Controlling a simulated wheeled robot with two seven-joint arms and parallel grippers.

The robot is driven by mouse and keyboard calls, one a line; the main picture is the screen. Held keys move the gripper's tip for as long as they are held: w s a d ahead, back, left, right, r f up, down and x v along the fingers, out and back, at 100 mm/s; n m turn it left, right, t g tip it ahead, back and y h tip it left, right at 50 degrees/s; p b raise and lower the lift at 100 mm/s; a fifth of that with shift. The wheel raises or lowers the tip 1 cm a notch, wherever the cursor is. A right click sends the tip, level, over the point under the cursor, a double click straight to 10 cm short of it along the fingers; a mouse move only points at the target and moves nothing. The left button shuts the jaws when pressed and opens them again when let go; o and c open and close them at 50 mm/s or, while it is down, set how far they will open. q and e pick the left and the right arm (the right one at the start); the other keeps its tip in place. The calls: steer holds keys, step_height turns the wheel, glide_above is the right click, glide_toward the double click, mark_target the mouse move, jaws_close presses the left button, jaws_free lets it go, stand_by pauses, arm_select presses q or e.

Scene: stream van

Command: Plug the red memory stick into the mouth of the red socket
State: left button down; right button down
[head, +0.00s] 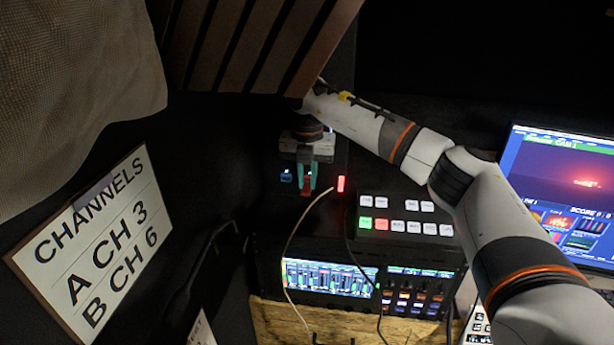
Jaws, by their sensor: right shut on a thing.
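My right gripper (306,190) reaches in from the right, points downward and shows teal fingers close together. It is shut on the red memory stick (308,182), of which a small red part shows between the fingers. Just right of the gripper a bright red upright bar (340,183) glows on the dark panel; it seems to mark the red socket, but no mouth can be made out. A small blue-lit piece (286,177) is just left of the fingers. I cannot tell whether the stick touches the panel. My left gripper is not in view.
Below are a switcher with lit buttons (405,228) and a mixer with a lit screen (330,278). Thin cables hang in front of them. Wooden slats (255,45) overhang the gripper. A monitor (565,190) is at right, a channels sign (95,240) at left.

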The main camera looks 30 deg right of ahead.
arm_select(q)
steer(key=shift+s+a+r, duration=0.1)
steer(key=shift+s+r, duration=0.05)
arm_select(e)
steer(key=shift+d, duration=0.3)
stand_by(0.5)
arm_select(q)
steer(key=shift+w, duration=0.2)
arm_select(e)
steer(key=shift+a+f, duration=0.15)
steer(key=shift+f, duration=0.05)
steer(key=c, duration=1.3)
jaws_free()
steer(key=shift+r, duration=0.1)
